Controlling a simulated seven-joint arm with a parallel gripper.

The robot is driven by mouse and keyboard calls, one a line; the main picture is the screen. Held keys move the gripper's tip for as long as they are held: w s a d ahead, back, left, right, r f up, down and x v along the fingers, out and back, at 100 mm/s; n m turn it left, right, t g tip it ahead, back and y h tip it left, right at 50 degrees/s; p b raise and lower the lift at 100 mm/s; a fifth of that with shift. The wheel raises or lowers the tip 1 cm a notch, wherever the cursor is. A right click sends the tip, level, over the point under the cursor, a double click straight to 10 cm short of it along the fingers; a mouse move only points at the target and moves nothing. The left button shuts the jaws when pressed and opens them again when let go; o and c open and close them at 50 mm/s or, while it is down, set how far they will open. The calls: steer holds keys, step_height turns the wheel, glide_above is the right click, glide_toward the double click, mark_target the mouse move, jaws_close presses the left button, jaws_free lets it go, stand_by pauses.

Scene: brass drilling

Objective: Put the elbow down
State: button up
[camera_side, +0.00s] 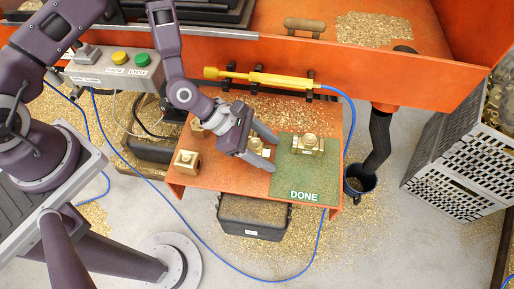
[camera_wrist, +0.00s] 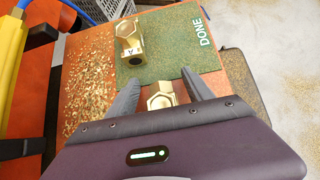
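A brass elbow (camera_side: 258,149) sits at the left edge of the green DONE mat (camera_side: 284,182), between the fingers of my gripper (camera_side: 272,153). In the wrist view this elbow (camera_wrist: 162,96) shows between the two fingertips (camera_wrist: 160,80), partly hidden by the gripper body. The fingers look spread, with a gap between the left finger and the elbow. I cannot tell whether the elbow touches the table. A second brass elbow (camera_side: 308,145) lies on the mat; it also shows in the wrist view (camera_wrist: 129,42).
Another brass piece (camera_side: 187,160) stands on the orange table (camera_side: 225,175) at the left, and one (camera_side: 197,128) is partly behind my arm. A yellow tool (camera_side: 262,77) with a blue hose lies along the back. Brass chips cover the table's back part. The mat's front is clear.

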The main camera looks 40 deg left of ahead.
jaws_close()
steer(key=shift+r, duration=0.1)
stand_by(1.1)
